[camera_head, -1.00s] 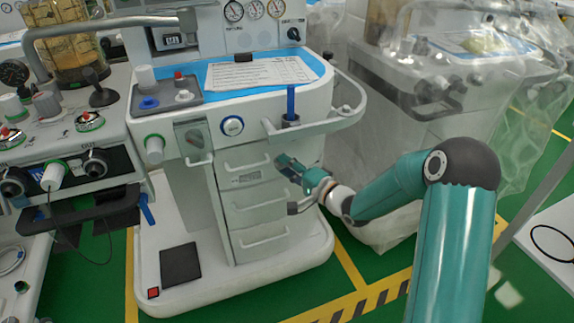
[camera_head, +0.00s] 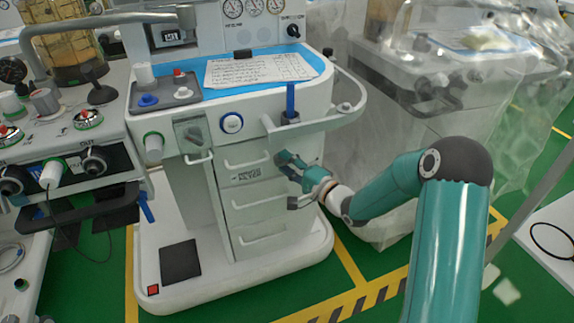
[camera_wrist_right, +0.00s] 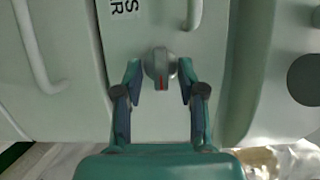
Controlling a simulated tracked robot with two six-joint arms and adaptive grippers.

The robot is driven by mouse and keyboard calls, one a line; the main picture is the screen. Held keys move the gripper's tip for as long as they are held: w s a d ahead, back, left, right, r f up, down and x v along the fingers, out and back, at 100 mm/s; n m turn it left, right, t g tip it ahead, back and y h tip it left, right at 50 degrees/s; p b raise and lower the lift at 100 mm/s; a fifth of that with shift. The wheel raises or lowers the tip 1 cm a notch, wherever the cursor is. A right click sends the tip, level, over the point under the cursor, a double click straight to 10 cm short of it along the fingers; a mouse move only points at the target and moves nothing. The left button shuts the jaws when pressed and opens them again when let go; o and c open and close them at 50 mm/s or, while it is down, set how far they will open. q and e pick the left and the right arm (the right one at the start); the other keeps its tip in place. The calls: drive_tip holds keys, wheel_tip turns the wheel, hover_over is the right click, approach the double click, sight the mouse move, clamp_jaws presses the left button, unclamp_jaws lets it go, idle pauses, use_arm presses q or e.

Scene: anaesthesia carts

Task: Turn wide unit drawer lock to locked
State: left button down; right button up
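The wide unit (camera_head: 318,253) is the white cart in the middle of the head view, with a stack of drawers (camera_head: 255,200) at its front. Its drawer lock (camera_wrist_right: 160,66) shows in the right wrist view as a round grey knob with a red mark at the bottom of its raised bar. My right gripper (camera_wrist_right: 160,72) is open, with one fingertip on either side of the knob and small gaps between. In the head view my right gripper (camera_head: 281,165) is at the right edge of the upper drawers and hides the lock. My left gripper is not in view.
Drawer handles (camera_wrist_right: 194,14) lie close to the right gripper. A white rail (camera_head: 340,122) with a blue stick (camera_head: 290,100) juts out above it. Another unit (camera_head: 75,150) stands at the left, and plastic-covered equipment (camera_head: 430,90) stands at the right.

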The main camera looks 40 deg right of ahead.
drive_tip(key=s+d, duration=0.1)
drive_tip(key=s, duration=1.1)
drive_tip(key=shift+d, duration=0.35)
drive_tip(key=shift+w+f, duration=0.1)
